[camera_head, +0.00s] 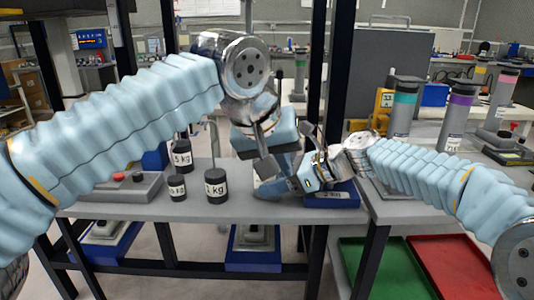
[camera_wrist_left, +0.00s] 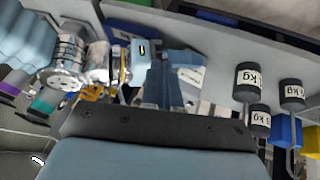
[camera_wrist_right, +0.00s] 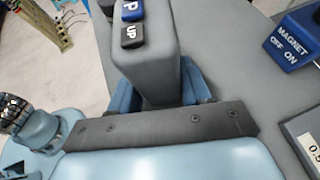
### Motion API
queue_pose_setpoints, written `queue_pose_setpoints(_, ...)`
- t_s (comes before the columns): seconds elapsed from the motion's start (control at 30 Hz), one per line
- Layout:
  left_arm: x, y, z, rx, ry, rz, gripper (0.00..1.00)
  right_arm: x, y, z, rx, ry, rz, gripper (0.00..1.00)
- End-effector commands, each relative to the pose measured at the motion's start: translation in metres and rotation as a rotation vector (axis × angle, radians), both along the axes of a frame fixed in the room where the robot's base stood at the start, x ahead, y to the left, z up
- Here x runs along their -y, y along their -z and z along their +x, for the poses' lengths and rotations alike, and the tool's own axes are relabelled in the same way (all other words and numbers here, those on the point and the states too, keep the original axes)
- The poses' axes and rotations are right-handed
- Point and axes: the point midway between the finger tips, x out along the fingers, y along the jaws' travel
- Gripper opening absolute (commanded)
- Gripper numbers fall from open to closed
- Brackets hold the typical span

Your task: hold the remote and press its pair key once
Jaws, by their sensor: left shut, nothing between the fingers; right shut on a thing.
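The remote (camera_wrist_right: 148,62) is a grey block with a blue key marked P, cut off by the top edge, and a black UP key (camera_wrist_right: 132,35). It sits between the blue fingers of my right gripper (camera_wrist_right: 160,98), which is shut on it. In the head view my right gripper (camera_head: 274,186) is low over the table's front. My left gripper (camera_head: 268,166) is just above it, pointing down, shut and empty. The left wrist view shows its closed fingers (camera_wrist_left: 166,84) close to the right gripper. The remote is mostly hidden in the head view, and I cannot tell whether the left fingertips touch it.
Black weights (camera_head: 216,186) stand left of the grippers on the grey table (camera_head: 140,212). A blue magnet switch box (camera_wrist_right: 296,38) is beside the remote. A green tray (camera_head: 365,262) and a red tray (camera_head: 445,262) lie lower right. Tall cylinders (camera_head: 403,108) stand at right.

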Motion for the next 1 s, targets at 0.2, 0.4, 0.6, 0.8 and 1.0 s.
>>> queue_pose_setpoints(0.2, -0.017, -0.058, 0.059, 0.060, -0.280, -0.138, 0.00, 0.000, 0.000, 0.000, 0.000, 0.000, 0.000, 0.31)
queue_pose_setpoints(0.4, -0.028, -0.090, 0.091, 0.130, -0.466, -0.222, 0.00, 0.000, 0.000, 0.000, 0.000, 0.000, 0.000, 0.30)
queue_pose_setpoints(0.6, -0.031, -0.099, 0.097, 0.154, -0.515, -0.246, 0.00, 0.000, 0.000, 0.000, 0.000, 0.000, 0.000, 0.30)
queue_pose_setpoints(0.8, -0.031, -0.099, 0.097, 0.153, -0.515, -0.245, 0.00, 0.000, 0.000, 0.000, 0.000, 0.000, 0.000, 0.30)
queue_pose_setpoints(1.0, -0.031, -0.095, 0.097, 0.153, -0.515, -0.243, 0.00, 0.000, 0.000, 0.000, 0.000, 0.000, 0.001, 0.30)
